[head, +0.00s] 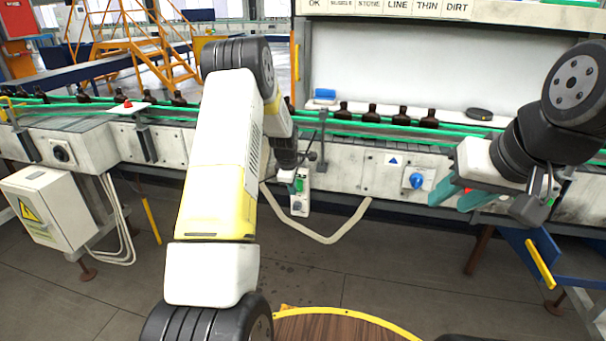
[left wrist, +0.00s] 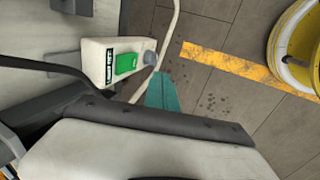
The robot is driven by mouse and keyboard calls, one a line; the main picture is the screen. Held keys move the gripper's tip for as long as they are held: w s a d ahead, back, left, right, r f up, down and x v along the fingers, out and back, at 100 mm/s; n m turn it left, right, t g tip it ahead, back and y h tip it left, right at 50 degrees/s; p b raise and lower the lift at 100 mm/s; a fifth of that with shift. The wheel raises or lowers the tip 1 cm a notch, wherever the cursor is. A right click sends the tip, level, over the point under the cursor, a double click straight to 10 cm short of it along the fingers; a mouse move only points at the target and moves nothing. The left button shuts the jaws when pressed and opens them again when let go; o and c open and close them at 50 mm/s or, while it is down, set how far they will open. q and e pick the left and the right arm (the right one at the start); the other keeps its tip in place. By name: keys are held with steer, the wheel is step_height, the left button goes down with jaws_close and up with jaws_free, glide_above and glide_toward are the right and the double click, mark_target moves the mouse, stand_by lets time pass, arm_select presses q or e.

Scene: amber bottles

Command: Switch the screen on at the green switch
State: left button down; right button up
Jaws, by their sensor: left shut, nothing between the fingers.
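The green switch (head: 300,185) sits on a small white box (head: 300,206) at the front of the conveyor, left of centre. In the left wrist view the green switch (left wrist: 126,63) shows on the white box (left wrist: 98,58), beside a grey round knob. My left gripper (head: 289,178) is at the switch box, shut and empty. Its teal fingertips (left wrist: 163,94) show just beside the box; I cannot tell whether they touch it. A large pale screen panel (head: 400,70) stands behind the bottles and looks dull white. My right gripper (head: 460,198) is open at the right, in front of the conveyor.
Amber bottles (head: 371,112) stand along the conveyor. A blue knob (head: 416,181) is on the conveyor front, right of the switch. A white cable loop (head: 325,240) hangs below the box. A red button (head: 127,103) and an electrical cabinet (head: 48,207) are at the left.

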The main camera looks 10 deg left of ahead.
mark_target(298, 186)
arm_select(q)
steer(key=w+f, duration=0.3)
steer(key=w, duration=0.2)
steer(key=shift+f, duration=0.25)
steer(key=shift+d, duration=0.1)
steer(key=shift+w+f, duration=0.1)
steer(key=shift+w, duration=0.2)
steer(key=shift+r, duration=0.85)
